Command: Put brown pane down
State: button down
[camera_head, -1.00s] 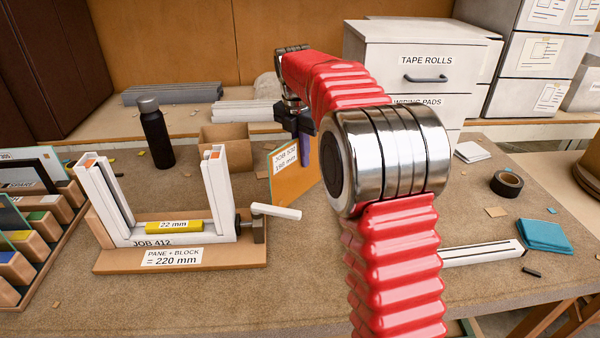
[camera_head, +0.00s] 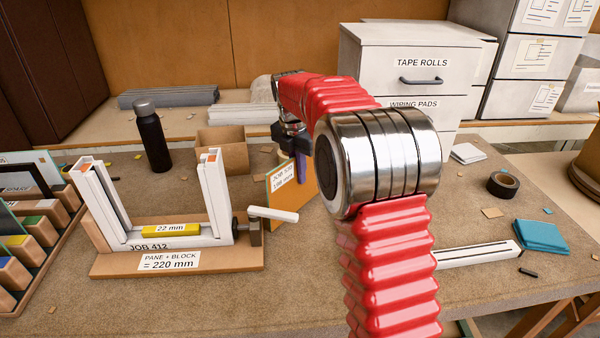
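The brown pane (camera_head: 287,200) is an orange-brown sheet with a pale edge and a white job label, upright behind the white clamp handle of the job frame. My gripper (camera_head: 299,165) is at its top edge, one purple-blue finger showing against the pane; the other finger is hidden. The pane moves with the gripper, so it appears shut on it. The pane's lower edge is close to the bench (camera_head: 330,285); I cannot tell whether it touches. The white JOB 412 frame (camera_head: 213,205) stands on a brown base to the left, with a yellow 22 mm block (camera_head: 170,230) in it.
A black bottle (camera_head: 152,138) and an open cardboard box (camera_head: 222,150) stand behind the frame. A rack of panes and blocks (camera_head: 35,235) is at far left. A white bar (camera_head: 478,254), a teal cloth (camera_head: 541,236) and black tape (camera_head: 505,185) lie at right.

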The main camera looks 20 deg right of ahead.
jog(key=c, duration=2.4)
grip_release()
jog(key=o, duration=0.4)
jog(key=shift+r, duration=0.1)
jog(key=r, duration=0.7)
jog(key=a+r, duration=0.1)
jog(key=r, duration=0.3)
jog(key=shift+s+a+r, duration=0.1)
jog(key=shift+s+r, duration=0.25)
jog(key=shift+s, duration=0.05)
jog(key=shift+s+r, duration=0.1)
